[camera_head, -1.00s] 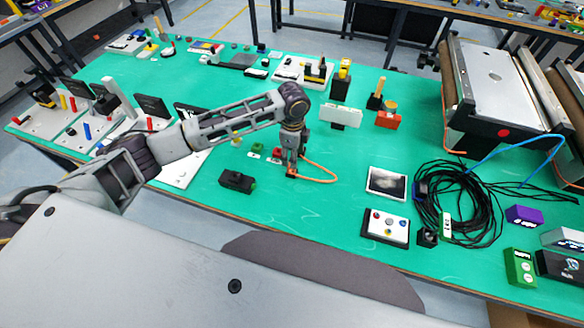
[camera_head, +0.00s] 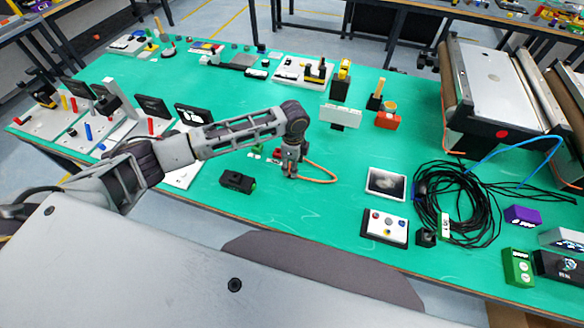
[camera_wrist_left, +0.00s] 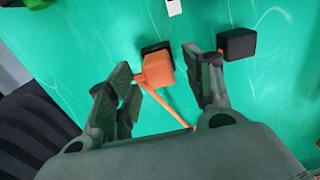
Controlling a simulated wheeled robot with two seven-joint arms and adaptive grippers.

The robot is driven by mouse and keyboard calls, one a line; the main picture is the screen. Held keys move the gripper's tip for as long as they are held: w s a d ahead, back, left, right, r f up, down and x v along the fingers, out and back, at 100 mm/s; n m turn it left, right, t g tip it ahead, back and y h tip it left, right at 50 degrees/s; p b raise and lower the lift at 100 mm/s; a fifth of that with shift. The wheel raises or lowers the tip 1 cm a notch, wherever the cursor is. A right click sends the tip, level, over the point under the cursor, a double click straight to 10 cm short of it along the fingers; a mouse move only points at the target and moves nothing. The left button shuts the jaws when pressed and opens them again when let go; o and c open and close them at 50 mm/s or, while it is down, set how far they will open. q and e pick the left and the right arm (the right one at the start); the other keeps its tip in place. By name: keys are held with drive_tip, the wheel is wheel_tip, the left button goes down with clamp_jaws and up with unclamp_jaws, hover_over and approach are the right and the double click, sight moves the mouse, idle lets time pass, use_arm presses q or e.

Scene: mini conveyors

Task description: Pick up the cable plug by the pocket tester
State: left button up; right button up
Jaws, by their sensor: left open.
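The cable plug is an orange block with an orange cable; in the left wrist view the plug (camera_wrist_left: 157,69) lies between the fingers of my left gripper (camera_wrist_left: 163,74), with a dark block behind it. The fingers are open, with a visible gap on the right side of the plug. In the head view my left gripper (camera_head: 290,172) points down close to the green table and mostly hides the plug; the orange cable (camera_head: 322,179) loops out to the right. A black box with a green end (camera_head: 237,181), possibly the pocket tester, lies to the left. My right gripper is not in view.
Small red and green parts (camera_head: 257,149) lie just behind-left of my gripper. A framed photo card (camera_head: 386,184), a button box (camera_head: 386,228) and a black cable coil (camera_head: 484,208) are to the right. The table behind the gripper is mostly clear.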

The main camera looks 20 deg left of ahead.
use_arm(q)
drive_tip(key=shift+f, duration=0.8)
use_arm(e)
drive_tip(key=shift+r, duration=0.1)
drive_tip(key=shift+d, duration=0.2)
use_arm(q)
drive_tip(key=c, duration=1.1)
drive_tip(key=shift+r, duration=0.1)
